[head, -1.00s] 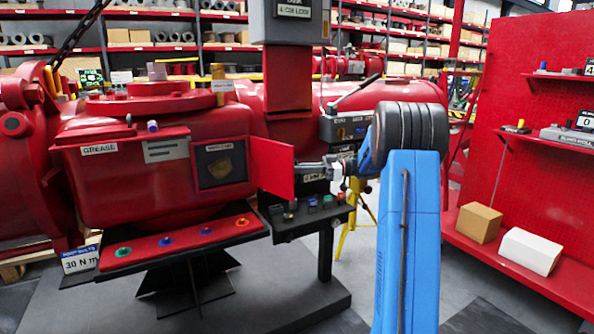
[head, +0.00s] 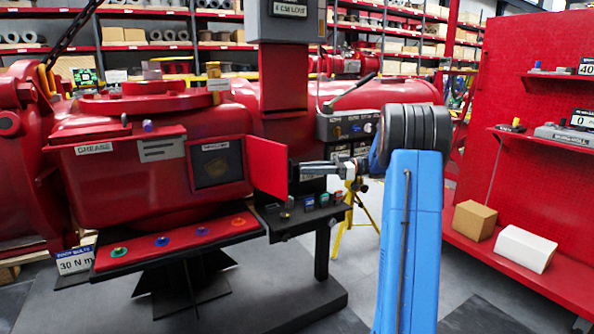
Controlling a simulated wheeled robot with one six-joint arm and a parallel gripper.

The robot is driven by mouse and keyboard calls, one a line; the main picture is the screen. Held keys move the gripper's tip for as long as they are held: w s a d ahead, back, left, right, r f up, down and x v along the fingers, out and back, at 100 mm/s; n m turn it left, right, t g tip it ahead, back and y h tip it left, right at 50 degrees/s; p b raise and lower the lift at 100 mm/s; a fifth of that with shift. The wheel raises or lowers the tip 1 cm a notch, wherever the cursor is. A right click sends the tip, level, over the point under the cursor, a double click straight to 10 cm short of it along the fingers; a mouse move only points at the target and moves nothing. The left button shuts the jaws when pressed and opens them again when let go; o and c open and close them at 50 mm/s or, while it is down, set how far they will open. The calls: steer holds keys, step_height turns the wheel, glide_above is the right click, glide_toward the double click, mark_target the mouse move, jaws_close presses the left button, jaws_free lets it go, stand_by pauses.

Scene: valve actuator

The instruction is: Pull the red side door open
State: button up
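The red side door (head: 267,168) is a flat panel on the side of the red actuator body. It stands swung out from the right edge of a dark square opening (head: 216,164), whose inside shows. My gripper (head: 293,174) is just right of the door's free edge and points left toward its far side. The fingertips are small and partly hidden by the door, so I cannot tell whether they are open or shut, or whether they touch the door.
A ledge with coloured knobs (head: 172,241) runs below the opening. A dark shelf with small coloured blocks (head: 303,214) lies below my gripper. A control box (head: 347,124) is behind my wrist. Red shelving (head: 540,180) stands at the right.

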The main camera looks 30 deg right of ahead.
steer(key=v, duration=1.1)
steer(key=shift+d, duration=0.2)
steer(key=shift+r, duration=0.15)
